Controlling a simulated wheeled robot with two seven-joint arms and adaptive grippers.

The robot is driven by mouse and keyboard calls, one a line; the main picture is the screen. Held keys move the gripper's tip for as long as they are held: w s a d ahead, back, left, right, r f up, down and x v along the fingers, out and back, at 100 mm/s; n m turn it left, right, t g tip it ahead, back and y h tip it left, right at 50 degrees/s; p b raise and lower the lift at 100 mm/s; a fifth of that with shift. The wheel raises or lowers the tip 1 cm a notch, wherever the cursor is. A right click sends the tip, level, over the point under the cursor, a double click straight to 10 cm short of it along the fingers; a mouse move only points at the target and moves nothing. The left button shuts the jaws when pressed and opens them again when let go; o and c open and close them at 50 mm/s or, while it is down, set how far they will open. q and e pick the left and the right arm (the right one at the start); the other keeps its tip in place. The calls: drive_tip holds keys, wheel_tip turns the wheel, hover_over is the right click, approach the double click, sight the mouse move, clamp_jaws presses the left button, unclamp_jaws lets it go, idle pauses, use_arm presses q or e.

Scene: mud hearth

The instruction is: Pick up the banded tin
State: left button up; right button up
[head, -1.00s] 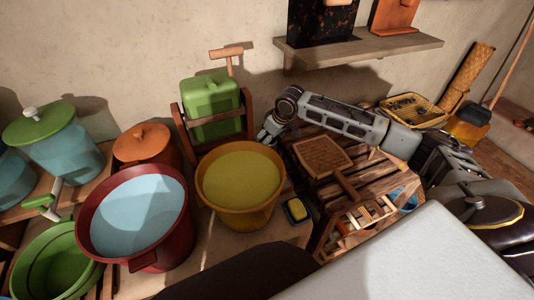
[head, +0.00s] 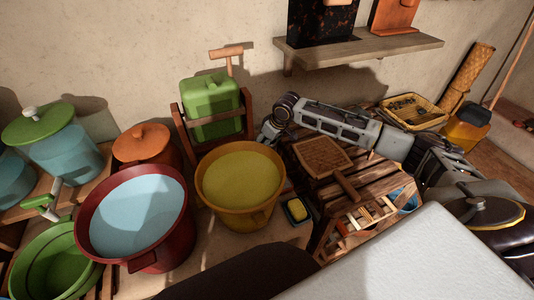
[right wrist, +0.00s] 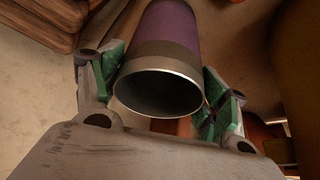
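The banded tin (right wrist: 167,50) shows in the right wrist view as a purple cylinder with a grey band and a bare metal rim. Its open mouth faces the camera. My right gripper (right wrist: 164,66) has one green-padded finger on each side of it, with what look like narrow gaps. In the head view my right gripper (head: 268,132) is low beside the green canister's wooden stand, and the tin cannot be made out there. My left gripper does not show.
A yellow bucket (head: 205,200) and a red bucket (head: 95,245) stand left of my right gripper. The green canister (head: 210,105) is in its stand close by. A slatted crate (head: 385,180) with a wooden paddle (head: 322,157) lies under my forearm. A shelf (head: 365,48) is above.

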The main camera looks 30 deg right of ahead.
drive_tip(key=c, duration=0.7)
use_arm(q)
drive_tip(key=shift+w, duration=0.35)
use_arm(e)
drive_tip(key=shift+o, duration=0.2)
drive_tip(key=shift+r, duration=0.1)
